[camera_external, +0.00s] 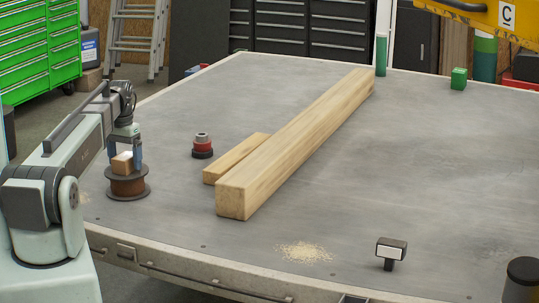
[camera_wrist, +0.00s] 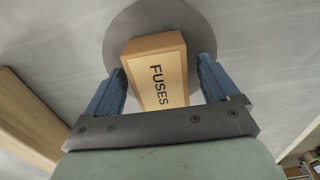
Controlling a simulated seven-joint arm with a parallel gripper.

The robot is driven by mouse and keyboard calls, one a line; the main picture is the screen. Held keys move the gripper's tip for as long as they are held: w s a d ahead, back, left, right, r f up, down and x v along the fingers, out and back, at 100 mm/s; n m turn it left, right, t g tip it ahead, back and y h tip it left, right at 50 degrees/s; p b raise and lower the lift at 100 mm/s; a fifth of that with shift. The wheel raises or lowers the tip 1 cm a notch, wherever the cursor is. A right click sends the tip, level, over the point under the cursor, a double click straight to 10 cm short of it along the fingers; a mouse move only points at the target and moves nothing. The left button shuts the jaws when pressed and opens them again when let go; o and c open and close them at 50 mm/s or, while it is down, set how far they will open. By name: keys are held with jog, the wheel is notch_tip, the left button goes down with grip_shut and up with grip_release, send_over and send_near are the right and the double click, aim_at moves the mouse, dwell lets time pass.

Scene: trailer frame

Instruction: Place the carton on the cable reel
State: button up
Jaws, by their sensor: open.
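The carton (camera_external: 122,163) is a small brown box with a pale top. It sits on top of the brown cable reel (camera_external: 127,185), which stands upright on the left of the deck. In the wrist view the carton (camera_wrist: 157,75) shows a cream label reading FUSES, and the reel's grey flange (camera_wrist: 125,30) shows round it. My gripper (camera_external: 125,152) is over the reel. In the wrist view my gripper's blue fingers (camera_wrist: 164,80) stand open, one on each side of the carton. Whether either finger touches it I cannot tell.
A red and black round object (camera_external: 202,147) stands right of the reel. A short plank (camera_external: 235,157) and a long timber beam (camera_external: 300,138) lie beyond it. A green block (camera_external: 459,78), a small mallet-like object (camera_external: 391,250) and sawdust (camera_external: 305,252) lie farther right. The right deck is mostly clear.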

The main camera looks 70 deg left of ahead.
aim_at(125, 156)
notch_tip(125, 156, up, 12)
jog(key=shift+r, duration=0.15)
dwell(0.6)
